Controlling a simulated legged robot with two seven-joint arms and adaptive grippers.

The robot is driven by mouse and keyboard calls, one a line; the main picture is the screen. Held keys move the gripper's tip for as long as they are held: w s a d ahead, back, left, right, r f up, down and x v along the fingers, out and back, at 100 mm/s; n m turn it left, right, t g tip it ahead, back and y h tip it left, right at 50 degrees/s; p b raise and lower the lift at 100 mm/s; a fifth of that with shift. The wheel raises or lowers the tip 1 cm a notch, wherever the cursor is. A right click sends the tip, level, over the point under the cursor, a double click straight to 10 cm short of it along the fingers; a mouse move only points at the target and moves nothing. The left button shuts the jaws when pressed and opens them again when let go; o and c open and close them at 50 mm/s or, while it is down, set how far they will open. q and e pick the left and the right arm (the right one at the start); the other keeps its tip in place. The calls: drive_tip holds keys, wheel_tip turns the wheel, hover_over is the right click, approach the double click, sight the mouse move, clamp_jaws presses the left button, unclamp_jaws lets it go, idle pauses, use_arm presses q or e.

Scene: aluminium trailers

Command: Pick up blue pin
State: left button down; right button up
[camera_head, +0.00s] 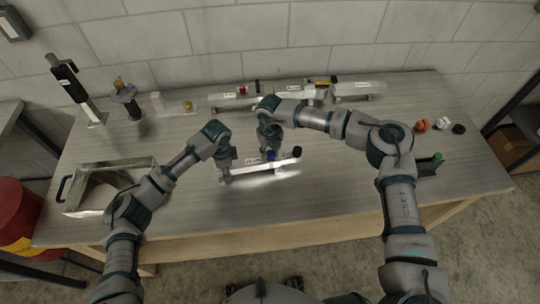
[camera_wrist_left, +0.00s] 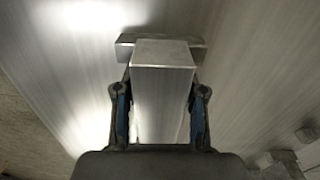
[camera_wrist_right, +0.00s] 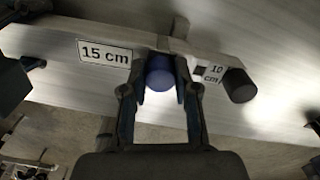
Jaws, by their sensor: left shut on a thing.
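The blue pin (camera_wrist_right: 160,72) stands in a metal bar (camera_wrist_right: 40,42), beside a "15 cm" label, in the right wrist view. In the head view the blue pin (camera_head: 271,154) is a small spot under my right gripper (camera_head: 269,149). The fingers of my right gripper (camera_wrist_right: 160,92) are open, one on each side of the pin; I cannot tell whether they touch it. My left gripper (camera_head: 225,177) is at the left end of the bar. In the left wrist view my left gripper (camera_wrist_left: 160,105) is shut on a metal block (camera_wrist_left: 162,82) at that end.
A black knob (camera_wrist_right: 239,85) stands at the bar's right end, by a "10 cm" label. A metal tray (camera_head: 90,178) is at the left. A second bar assembly (camera_head: 322,92) lies at the back. Small orange, white and black parts (camera_head: 441,124) stand at the right. The front tabletop is clear.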

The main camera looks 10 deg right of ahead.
sight(270, 152)
clamp_jaws()
wheel_tip(270, 152, up, 10)
idle(0.3)
use_arm(q)
drive_tip(key=c, duration=0.6)
unclamp_jaws()
wheel_tip(270, 152, up, 12)
drive_tip(key=shift+w+f, duration=0.1)
